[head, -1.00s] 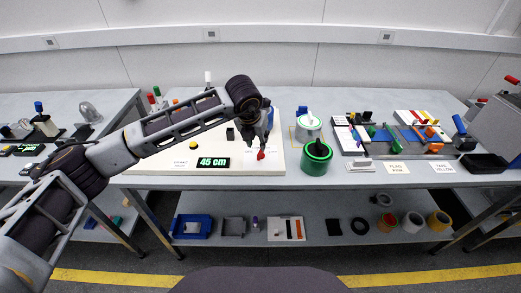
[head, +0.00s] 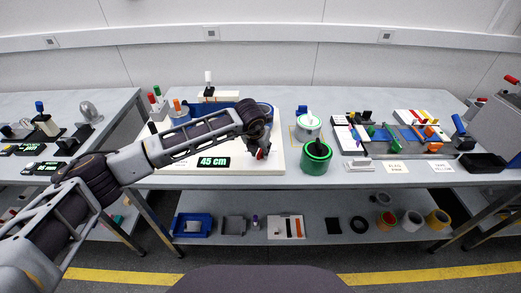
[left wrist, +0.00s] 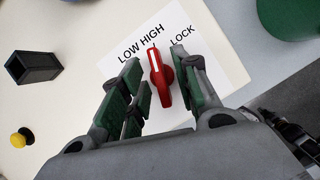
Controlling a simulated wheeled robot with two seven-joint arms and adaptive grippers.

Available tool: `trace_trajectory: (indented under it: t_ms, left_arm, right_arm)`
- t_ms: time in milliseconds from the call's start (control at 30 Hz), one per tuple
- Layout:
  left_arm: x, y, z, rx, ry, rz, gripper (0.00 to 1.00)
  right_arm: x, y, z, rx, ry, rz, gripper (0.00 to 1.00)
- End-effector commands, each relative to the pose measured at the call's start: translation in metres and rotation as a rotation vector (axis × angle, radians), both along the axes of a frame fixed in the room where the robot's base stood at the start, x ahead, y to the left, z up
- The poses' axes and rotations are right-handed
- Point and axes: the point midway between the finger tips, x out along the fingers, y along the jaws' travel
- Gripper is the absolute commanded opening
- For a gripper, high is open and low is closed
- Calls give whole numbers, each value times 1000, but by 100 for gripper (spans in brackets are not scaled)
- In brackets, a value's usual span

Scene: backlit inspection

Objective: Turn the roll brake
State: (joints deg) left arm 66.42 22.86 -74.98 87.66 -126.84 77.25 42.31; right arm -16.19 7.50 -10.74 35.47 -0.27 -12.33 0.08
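The roll brake's red knob (left wrist: 160,80) stands on a white label reading LOW, HIGH and LOCK in the left wrist view. Its white pointer line faces HIGH. The knob is partly seen in the head view (head: 260,154). My left gripper (left wrist: 157,82) is open, with one green-padded finger on each side of the knob; I cannot tell whether either finger touches it. In the head view the left gripper (head: 260,147) is low over the white board (head: 285,162). My right gripper is in neither view.
A black "45 cm" display (head: 213,162) lies left of the knob. A black square holder (left wrist: 35,67) and a yellow button (left wrist: 18,139) are on the board. A blue tray lies behind my arm.

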Motion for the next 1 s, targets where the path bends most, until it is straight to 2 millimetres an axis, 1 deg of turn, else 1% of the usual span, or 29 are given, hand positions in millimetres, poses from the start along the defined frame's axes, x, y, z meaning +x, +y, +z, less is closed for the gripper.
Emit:
trace_trajectory:
  t_ms: [67, 100, 300, 333, 667, 1000]
  left_arm:
    - [0, 0, 0, 0, 0, 0, 31]
    - [0, 0, 0, 0, 0, 0, 29]
    - [0, 0, 0, 0, 0, 0, 3]
    - [0, 0, 0, 0, 0, 0, 0]
    - [0, 1, 0, 0, 0, -5, 0]
    - [1, 1, 0, 0, -1, -75, 0]
  right_arm:
    - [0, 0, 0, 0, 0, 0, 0]
    - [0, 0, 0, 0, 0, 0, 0]
    - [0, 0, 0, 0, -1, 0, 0]
    - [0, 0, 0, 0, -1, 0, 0]
    - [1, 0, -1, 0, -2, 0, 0]
    - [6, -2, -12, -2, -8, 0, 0]
